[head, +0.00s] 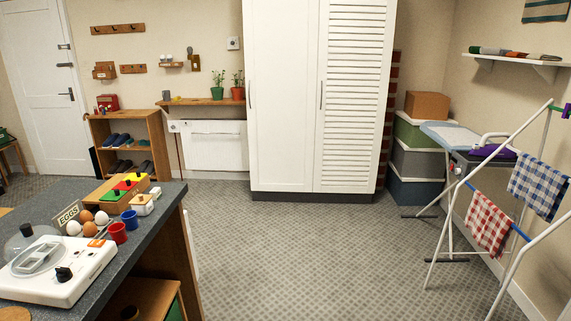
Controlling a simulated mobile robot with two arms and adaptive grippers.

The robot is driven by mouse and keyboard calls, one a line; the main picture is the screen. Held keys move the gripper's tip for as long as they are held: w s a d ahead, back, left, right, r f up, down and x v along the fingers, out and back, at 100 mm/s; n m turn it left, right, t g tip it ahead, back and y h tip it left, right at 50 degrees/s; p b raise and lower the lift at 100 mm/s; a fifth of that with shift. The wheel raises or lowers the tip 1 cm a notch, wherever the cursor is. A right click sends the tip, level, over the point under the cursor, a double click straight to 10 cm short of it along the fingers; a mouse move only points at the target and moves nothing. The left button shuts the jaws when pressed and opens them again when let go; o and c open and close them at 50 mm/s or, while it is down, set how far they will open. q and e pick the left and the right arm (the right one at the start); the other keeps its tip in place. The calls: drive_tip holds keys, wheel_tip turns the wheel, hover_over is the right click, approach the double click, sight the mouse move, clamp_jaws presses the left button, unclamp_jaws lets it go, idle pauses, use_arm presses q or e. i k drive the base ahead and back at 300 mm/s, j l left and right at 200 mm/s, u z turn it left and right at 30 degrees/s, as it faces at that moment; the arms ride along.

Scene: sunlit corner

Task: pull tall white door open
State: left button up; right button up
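A tall white cabinet stands against the back wall, with a plain left door (283,110) and a slatted right door (355,110). Both doors look shut. A thin dark upright handle (250,95) is at the left edge of the plain door. A second handle (321,95) is at the left edge of the slatted door. A white panelled room door (38,90) is at the far left, with a dark lever handle (67,94); it also looks shut. Neither of my grippers is in view.
Patterned carpet (285,250) is clear before the cabinet. A dark-topped counter (150,205) with eggs, cups and an appliance stands at left front. A drying rack (450,210) and ironing board (447,137) stand at right. Stacked boxes (416,162) are right of the cabinet.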

sight(281, 49)
drive_tip(key=i, duration=1.95)
drive_tip(key=i+u, duration=0.1)
drive_tip(key=i, duration=1.9)
